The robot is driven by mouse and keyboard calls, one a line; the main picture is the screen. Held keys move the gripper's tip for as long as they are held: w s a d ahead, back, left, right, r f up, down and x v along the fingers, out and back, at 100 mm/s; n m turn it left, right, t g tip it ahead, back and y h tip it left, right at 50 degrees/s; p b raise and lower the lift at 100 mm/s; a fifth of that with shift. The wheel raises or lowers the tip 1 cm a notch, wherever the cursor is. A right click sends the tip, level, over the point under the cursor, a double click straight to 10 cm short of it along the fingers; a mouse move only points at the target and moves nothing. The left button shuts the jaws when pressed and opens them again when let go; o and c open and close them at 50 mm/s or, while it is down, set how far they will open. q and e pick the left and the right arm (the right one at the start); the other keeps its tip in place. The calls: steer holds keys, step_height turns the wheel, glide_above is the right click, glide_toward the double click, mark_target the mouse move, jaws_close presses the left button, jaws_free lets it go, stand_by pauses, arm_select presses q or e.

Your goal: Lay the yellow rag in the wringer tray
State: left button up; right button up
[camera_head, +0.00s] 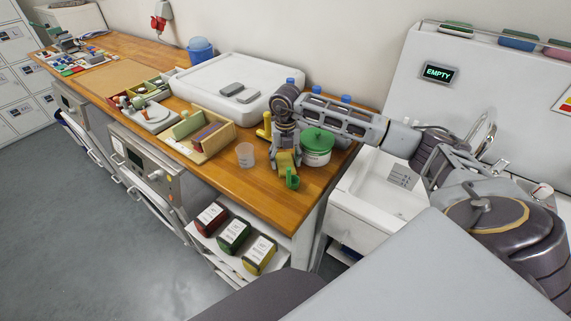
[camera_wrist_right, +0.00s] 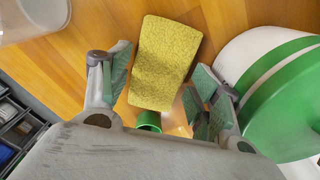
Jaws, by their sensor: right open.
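The yellow rag (camera_head: 285,161) is a small rectangular pad at the front right part of the wooden counter. It also shows in the right wrist view (camera_wrist_right: 165,62) with bare wood around it. My right gripper (camera_head: 284,153) is over the rag and points down at it. In the right wrist view its open fingers (camera_wrist_right: 160,80) are on either side of the rag's near part, with nothing clamped between them. I cannot tell for sure which container is the wringer tray. My left gripper is not in view.
A white pot with a green lid (camera_head: 316,157) stands close right of the gripper. A small green cup (camera_head: 292,180) is just in front. A clear beaker (camera_head: 245,155) stands to the left. Wooden divided trays (camera_head: 222,141) and a large white box (camera_head: 262,108) lie farther left.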

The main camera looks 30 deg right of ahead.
mark_target(285, 162)
steer(key=shift+f, duration=0.45)
steer(key=c, duration=0.9)
steer(key=shift+r+b, duration=0.4)
steer(key=shift+r, duration=4.65)
